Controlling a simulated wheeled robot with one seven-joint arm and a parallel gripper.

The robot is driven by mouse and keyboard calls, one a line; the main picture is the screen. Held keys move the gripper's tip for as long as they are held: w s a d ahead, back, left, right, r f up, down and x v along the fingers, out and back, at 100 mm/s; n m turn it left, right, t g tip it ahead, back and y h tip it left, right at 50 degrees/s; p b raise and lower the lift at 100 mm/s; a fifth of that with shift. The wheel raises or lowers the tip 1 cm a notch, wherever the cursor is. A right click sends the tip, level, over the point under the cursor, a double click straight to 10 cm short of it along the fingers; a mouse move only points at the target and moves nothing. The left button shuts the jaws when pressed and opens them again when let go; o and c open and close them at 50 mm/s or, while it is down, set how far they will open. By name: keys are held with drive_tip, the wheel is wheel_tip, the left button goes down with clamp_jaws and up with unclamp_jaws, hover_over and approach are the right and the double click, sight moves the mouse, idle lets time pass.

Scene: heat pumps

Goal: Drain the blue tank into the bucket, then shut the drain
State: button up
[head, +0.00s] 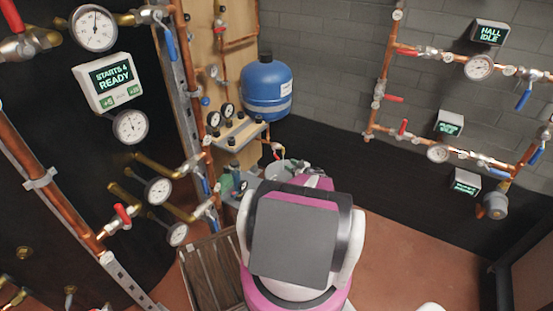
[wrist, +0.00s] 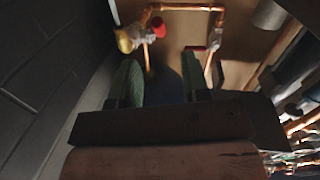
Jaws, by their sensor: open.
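A light grey bucket (head: 276,172) shows under that valve, partly hidden by my arm. In the wrist view my gripper (wrist: 160,82) is open, its two green fingers apart with nothing seen held between them. Beyond the fingers are copper pipework, a red handle (wrist: 158,27) and a yellow fitting (wrist: 125,40). A dark blue patch between the fingers is too dim to identify.
Pipes with gauges (head: 130,127) and valves crowd the left. More copper pipework with displays (head: 489,33) runs along the right block wall. A slatted wooden crate (head: 210,275) stands left of my arm. The reddish floor (head: 400,255) at right is clear.

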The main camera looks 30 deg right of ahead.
sight(278, 158)
drive_tip(key=x, duration=1)
drive_tip(key=shift+w+r, duration=0.2)
drive_tip(key=shift+r, duration=0.05)
drive_tip(key=shift+c, duration=0.2)
clamp_jaws()
